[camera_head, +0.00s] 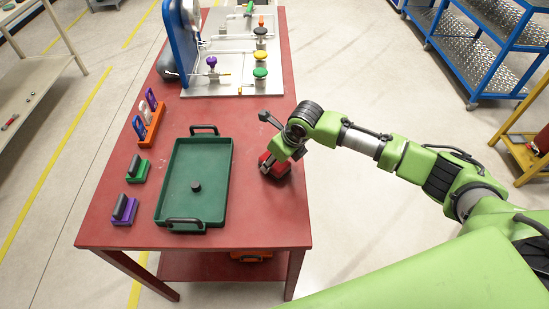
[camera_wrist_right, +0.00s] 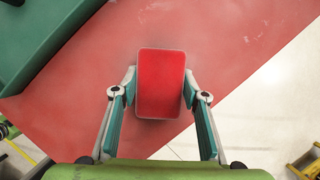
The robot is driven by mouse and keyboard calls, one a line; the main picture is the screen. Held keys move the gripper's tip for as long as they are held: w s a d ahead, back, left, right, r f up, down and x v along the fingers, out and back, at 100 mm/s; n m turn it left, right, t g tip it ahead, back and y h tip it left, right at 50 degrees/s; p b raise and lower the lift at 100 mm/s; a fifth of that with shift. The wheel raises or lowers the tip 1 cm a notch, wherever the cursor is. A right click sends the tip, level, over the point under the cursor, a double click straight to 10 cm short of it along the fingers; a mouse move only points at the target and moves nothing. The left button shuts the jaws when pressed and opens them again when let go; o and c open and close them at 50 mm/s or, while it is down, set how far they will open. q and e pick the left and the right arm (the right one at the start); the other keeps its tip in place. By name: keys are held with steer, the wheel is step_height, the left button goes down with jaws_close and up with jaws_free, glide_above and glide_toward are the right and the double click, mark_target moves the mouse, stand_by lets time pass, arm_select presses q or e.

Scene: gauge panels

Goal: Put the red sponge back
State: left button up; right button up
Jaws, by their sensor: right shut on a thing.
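The red sponge (camera_wrist_right: 160,84) is a rounded red block, seen from above in the right wrist view. My right gripper (camera_wrist_right: 160,92) is shut on it, one finger on each long side. In the head view the red sponge (camera_head: 281,170) is partly hidden under my right gripper (camera_head: 272,160), at the right edge of the red table (camera_head: 262,215), right of the green tray. I cannot tell whether it touches the tabletop. My left gripper is not in view.
A valve panel (camera_head: 215,84) stands behind. The table's front right is clear.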

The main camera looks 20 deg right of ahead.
steer(key=shift+f, duration=0.2)
steer(key=o, duration=1)
steer(key=shift+r, duration=0.1)
steer(key=shift+r, duration=0.25)
steer(key=b+v, duration=0.1)
steer(key=v, duration=1)
steer(key=shift+s+r+b, duration=0.15)
steer(key=shift+r+b, duration=0.2)
steer(key=shift+r, duration=0.05)
steer(key=shift+f, duration=0.1)
